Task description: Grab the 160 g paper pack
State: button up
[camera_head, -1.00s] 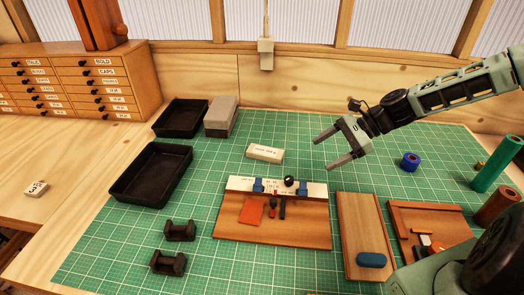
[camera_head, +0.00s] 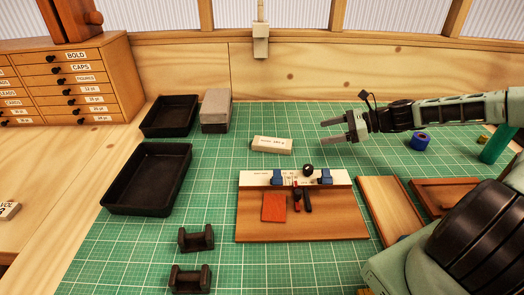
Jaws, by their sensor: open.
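The paper pack (camera_head: 271,145) is a small off-white block with a short printed label, too small to read surely. It lies on the green cutting mat, behind the wooden board with the pale bar. My gripper (camera_head: 325,132) is to the right of the pack, with its two grey fingers spread apart and pointing left. Nothing is between the fingers, and there is a clear gap between them and the pack. The gripper appears to be above the mat; its exact height is hard to tell.
The wooden board (camera_head: 290,222) holds blue clips, an orange-red card and small tools. Black trays (camera_head: 110,205) and a grey block (camera_head: 216,112) stand left. Two dark holders (camera_head: 196,240) sit in front. A blue roll (camera_head: 420,141) and a green roll (camera_head: 495,148) are at right.

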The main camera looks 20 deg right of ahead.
jog(key=shift+w+a+f, duration=0.2)
jog(key=shift+a, duration=0.05)
jog(key=p, duration=0.4)
send_near(277, 142)
jog(key=x, duration=0.4)
jog(key=shift+a+r, duration=0.1)
jog(key=shift+a, duration=0.3)
jog(key=p+x, duration=0.3)
jog(key=x, duration=0.2)
jog(key=shift+w, duration=0.1)
jog(key=shift+w+a+f, duration=0.1)
jog(key=shift+f, duration=0.2)
jog(key=c, duration=1.1)
